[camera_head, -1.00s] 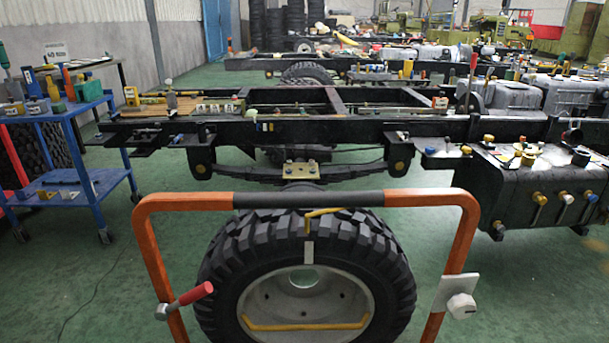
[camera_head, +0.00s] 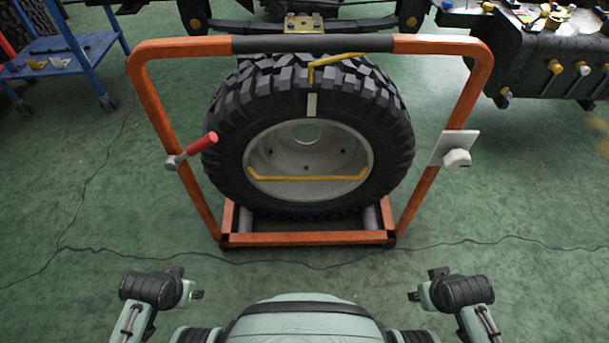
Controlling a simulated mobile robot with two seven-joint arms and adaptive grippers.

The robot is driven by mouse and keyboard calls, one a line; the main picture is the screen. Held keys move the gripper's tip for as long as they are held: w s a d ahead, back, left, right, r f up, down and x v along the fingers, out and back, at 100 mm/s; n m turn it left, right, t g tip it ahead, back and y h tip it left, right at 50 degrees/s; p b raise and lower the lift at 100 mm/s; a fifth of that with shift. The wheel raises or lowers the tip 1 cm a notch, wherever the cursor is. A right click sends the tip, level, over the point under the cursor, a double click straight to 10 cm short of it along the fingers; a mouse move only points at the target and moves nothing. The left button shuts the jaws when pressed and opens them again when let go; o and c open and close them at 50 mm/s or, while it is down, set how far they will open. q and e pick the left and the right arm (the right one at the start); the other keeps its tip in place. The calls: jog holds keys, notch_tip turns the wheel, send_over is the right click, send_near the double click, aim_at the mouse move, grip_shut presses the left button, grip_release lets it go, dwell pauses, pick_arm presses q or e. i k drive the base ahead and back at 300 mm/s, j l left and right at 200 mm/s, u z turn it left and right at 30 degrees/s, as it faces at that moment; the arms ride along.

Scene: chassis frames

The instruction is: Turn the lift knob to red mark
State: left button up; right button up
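A tall orange tube frame (camera_head: 147,92) stands around a large upright tyre (camera_head: 226,118). On the frame's right post, a white knob (camera_head: 457,158) sits on a pale plate (camera_head: 442,147); I take it for the lift knob. No red mark can be made out beside it at this size. On the left post there is a lever with a red handle (camera_head: 203,145). Parts of my two arms show low in the picture, apart from the frame.
The frame's orange base (camera_head: 310,239) rests on the green floor (camera_head: 330,270), with clear floor before it. A thin cable (camera_head: 480,241) crosses the floor. A blue cart (camera_head: 60,52) stands at the upper left, and a black chassis part (camera_head: 560,60) at the upper right.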

aim_at(457, 161)
jog(key=z, duration=0.5)
jog(key=l+z, duration=0.15)
jog(key=z, duration=0.2)
jog(key=l+z, duration=0.15)
jog(key=z, duration=0.2)
jog(key=l+z, duration=0.2)
jog(key=z, duration=0.2)
jog(key=l, duration=0.45)
jog(key=i, duration=0.05)
